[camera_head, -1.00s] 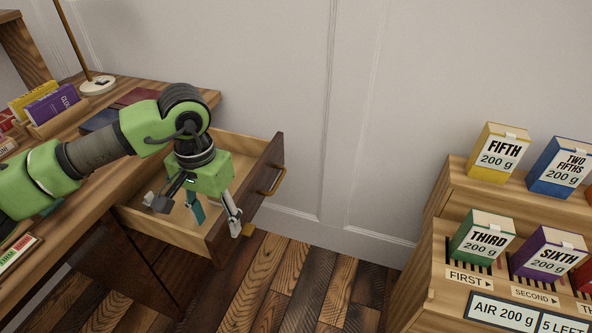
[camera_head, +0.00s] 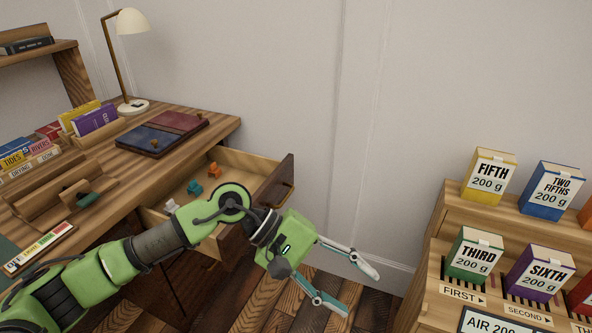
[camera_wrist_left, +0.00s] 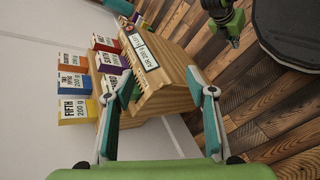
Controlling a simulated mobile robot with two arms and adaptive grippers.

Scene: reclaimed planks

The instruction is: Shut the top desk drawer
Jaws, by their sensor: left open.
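The top desk drawer (camera_head: 228,160) is pulled open from the right side of the wooden desk. Its dark front panel (camera_head: 285,172) and brass handle (camera_head: 284,194) face right. Small figures lie inside: orange (camera_head: 214,170), teal (camera_head: 194,187) and whitish (camera_head: 171,206). My left arm crosses in front of the drawer's near side and hides part of it. My left gripper (camera_head: 361,293) is open and empty, right of and nearer than the drawer front, pointing right; its spread fingers also show in the left wrist view (camera_wrist_left: 168,88). A green gripper, apparently my right one (camera_wrist_left: 225,22), shows small in the left wrist view.
A stepped wooden rack (camera_head: 440,240) with several labelled boxes stands at the right. The desk holds a lamp (camera_head: 133,60), a blue and red folder (camera_head: 165,132) and card trays. Plank floor between desk and rack is clear.

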